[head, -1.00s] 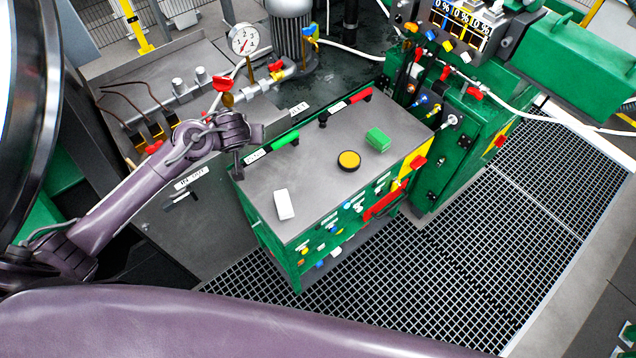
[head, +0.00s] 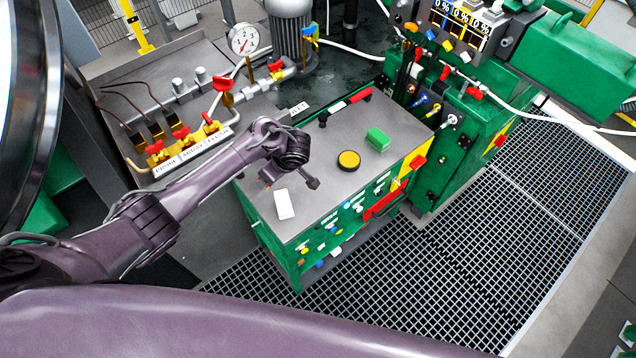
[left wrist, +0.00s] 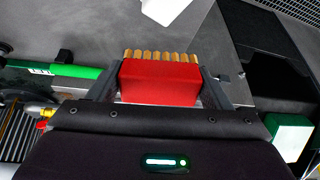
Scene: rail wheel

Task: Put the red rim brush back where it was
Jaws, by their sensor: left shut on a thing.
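In the left wrist view the red rim brush (left wrist: 160,85) is a red block with a row of tan bristles. My left gripper (left wrist: 158,72) is shut on the red block, one finger at each side, with the bristles pointing away from the palm. In the head view my left gripper (head: 289,183) is above the left part of the grey cabinet top (head: 325,205), near a white block (head: 284,204). The brush is hard to make out there. My right gripper is not in view.
A yellow-topped round thing (head: 348,160) and a green block (head: 378,139) stand on the cabinet top. A red-handled tool (head: 359,96) lies at its back edge. A green-handled tool (left wrist: 62,70) shows in the left wrist view. The front right of the top is clear.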

